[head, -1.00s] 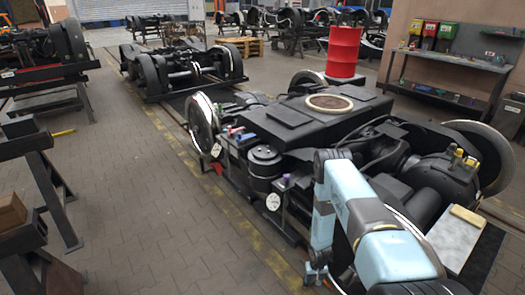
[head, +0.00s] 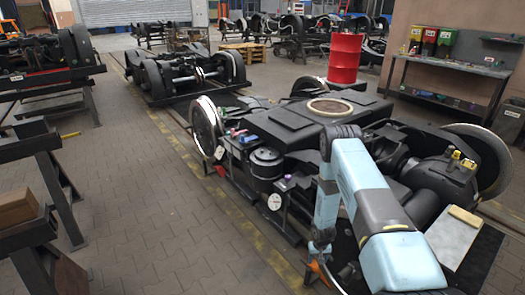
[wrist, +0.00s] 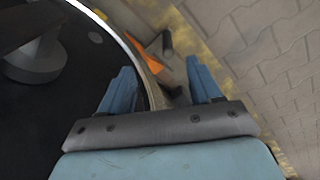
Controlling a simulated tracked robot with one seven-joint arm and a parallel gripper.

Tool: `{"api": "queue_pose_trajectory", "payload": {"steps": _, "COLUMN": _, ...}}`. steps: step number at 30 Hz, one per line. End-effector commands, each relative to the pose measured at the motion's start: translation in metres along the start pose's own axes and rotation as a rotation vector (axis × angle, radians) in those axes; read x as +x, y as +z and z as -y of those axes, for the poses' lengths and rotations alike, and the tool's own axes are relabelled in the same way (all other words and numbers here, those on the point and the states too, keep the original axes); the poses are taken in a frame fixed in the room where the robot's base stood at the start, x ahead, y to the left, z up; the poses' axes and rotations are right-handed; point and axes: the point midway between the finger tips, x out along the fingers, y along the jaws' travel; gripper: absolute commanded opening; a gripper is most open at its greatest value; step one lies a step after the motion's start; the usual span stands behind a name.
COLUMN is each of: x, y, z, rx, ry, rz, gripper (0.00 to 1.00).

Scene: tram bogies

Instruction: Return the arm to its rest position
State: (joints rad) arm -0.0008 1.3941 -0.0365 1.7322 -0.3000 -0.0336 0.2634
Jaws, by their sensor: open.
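My light-blue arm reaches over the front side of the near bogie (head: 320,118) and bends down at its elbow. My gripper (head: 320,246) points down beside the bogie's near side, small and partly hard to make out in the head view. In the wrist view my gripper (wrist: 163,88) shows two blue fingers spread apart with nothing held between them. The curved pale rim of a wheel (wrist: 128,48) runs behind the gap between the fingers; I cannot tell how far below it lies. An orange piece (wrist: 153,47) lies beyond the fingertips.
A red drum (head: 345,58) stands behind the bogie. Another bogie (head: 180,72) stands at the back left. A workbench (head: 455,68) is at the right wall. Dark stands with a brown block (head: 15,207) are at left. The paved floor (head: 150,215) between is clear.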

Motion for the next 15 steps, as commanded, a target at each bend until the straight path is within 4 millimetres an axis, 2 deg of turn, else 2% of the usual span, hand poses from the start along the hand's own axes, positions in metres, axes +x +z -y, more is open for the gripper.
{"api": "queue_pose_trajectory", "payload": {"steps": 1, "x": -0.02, "y": -0.013, "z": -0.001, "rx": 0.002, "ry": 0.004, "rz": -0.013, "gripper": 0.64}}
{"api": "queue_pose_trajectory", "payload": {"steps": 6, "x": -0.085, "y": -0.044, "z": -0.005, "rx": 0.006, "ry": 0.016, "rz": -0.04, "gripper": 0.64}}
{"api": "queue_pose_trajectory", "payload": {"steps": 15, "x": -0.203, "y": -0.08, "z": -0.01, "rx": 0.017, "ry": 0.034, "rz": -0.087, "gripper": 0.64}}
